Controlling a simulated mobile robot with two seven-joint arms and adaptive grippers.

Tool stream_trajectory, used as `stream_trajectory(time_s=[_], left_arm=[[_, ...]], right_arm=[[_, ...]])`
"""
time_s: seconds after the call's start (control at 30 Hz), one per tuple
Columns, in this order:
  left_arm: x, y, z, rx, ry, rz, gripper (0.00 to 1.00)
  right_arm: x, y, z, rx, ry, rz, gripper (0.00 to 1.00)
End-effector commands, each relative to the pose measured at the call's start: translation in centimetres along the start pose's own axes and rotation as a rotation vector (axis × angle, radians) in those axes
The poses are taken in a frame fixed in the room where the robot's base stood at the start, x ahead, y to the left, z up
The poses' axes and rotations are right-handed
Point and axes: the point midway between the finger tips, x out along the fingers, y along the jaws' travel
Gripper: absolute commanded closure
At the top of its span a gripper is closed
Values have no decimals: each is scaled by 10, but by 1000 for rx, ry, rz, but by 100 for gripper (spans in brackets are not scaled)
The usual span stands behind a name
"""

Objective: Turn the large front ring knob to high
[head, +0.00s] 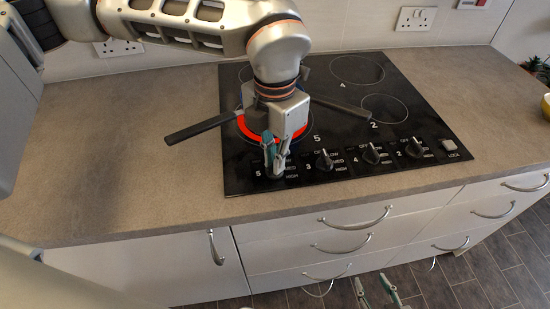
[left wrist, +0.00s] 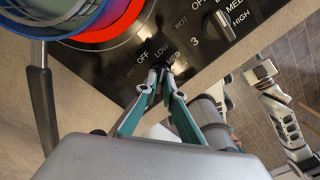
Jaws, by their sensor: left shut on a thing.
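The black cooktop (head: 235,170) has a row of knobs along its front edge. My left gripper (head: 275,172) is shut on the leftmost knob, marked 5, and mostly hides it. In the left wrist view my left fingertips (left wrist: 162,72) meet at this knob, beside the printed OFF, LOW and MED; its pointer cannot be made out. The front-left ring (head: 244,128) glows red, also in the left wrist view (left wrist: 110,35). My right gripper (head: 377,292) is low in front of the drawers, away from the knobs, with its fingers apart and empty.
A pan with a dark handle (head: 200,128) sits on the glowing ring. Another dark handle (head: 342,105) reaches right behind my left gripper. Knob 3 (head: 324,160), knob 4 (head: 372,153) and knob 2 (head: 414,147) stand to the right. The counter (head: 120,160) at left is clear.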

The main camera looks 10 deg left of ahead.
Motion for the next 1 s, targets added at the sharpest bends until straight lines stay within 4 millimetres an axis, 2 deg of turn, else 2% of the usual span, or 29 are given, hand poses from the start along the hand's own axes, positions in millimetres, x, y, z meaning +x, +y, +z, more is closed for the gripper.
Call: stream_trajectory(time_s=[1.0], left_arm=[[-3,0,1,927,-4,4,100]], right_arm=[[-2,1,-6,0,6,1,60]])
